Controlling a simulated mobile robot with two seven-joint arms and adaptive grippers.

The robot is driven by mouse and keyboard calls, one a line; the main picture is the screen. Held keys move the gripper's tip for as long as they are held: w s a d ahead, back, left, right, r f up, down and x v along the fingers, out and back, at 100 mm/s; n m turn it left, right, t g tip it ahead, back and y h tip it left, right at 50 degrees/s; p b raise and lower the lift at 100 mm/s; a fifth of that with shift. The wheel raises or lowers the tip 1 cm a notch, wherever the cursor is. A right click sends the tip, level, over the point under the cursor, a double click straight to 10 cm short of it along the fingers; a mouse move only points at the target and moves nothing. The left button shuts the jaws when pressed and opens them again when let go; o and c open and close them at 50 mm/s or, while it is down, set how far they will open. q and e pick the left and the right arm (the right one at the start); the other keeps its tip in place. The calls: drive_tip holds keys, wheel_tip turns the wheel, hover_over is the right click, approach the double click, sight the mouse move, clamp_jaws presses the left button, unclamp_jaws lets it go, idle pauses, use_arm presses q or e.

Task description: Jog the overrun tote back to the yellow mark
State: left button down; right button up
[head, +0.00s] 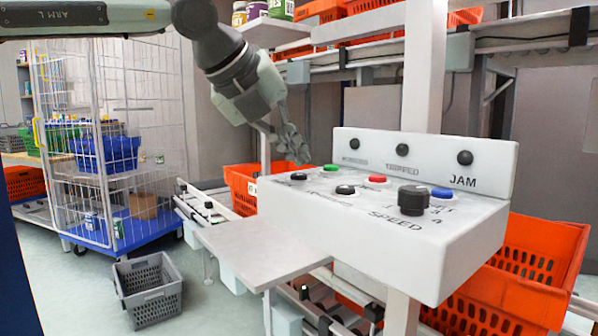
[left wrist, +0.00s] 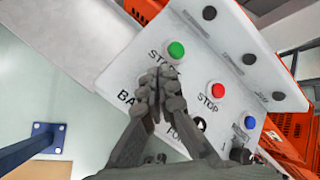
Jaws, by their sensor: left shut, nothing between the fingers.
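A white control box (head: 370,235) carries a green START button (left wrist: 176,50), a red STOP button (left wrist: 217,90), a blue button (left wrist: 249,122), black buttons and a black SPEED knob (head: 413,200). My left gripper (head: 301,157) is shut and empty, pointing down over the box's left end, near the leftmost black button (head: 299,176). In the left wrist view its fingertips (left wrist: 161,76) lie over the panel between START and a partly covered label beginning "BA". Contact cannot be told. One orange tote (head: 241,188) is behind the box, another (head: 535,255) at right. No yellow mark shows. My right gripper is not in view.
Three dark lamps (head: 403,150) sit on the box's upright back, one marked JAM. A white shelf plate (head: 262,249) juts out at front left. A grey crate (head: 148,290) and a wire cage trolley (head: 100,165) stand on the floor at left.

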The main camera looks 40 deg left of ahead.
sight(295, 176)
use_arm(q)
drive_tip(key=shift+r+p, duration=1.55)
drive_tip(key=shift+r, duration=1)
drive_tip(key=shift+f, duration=0.1)
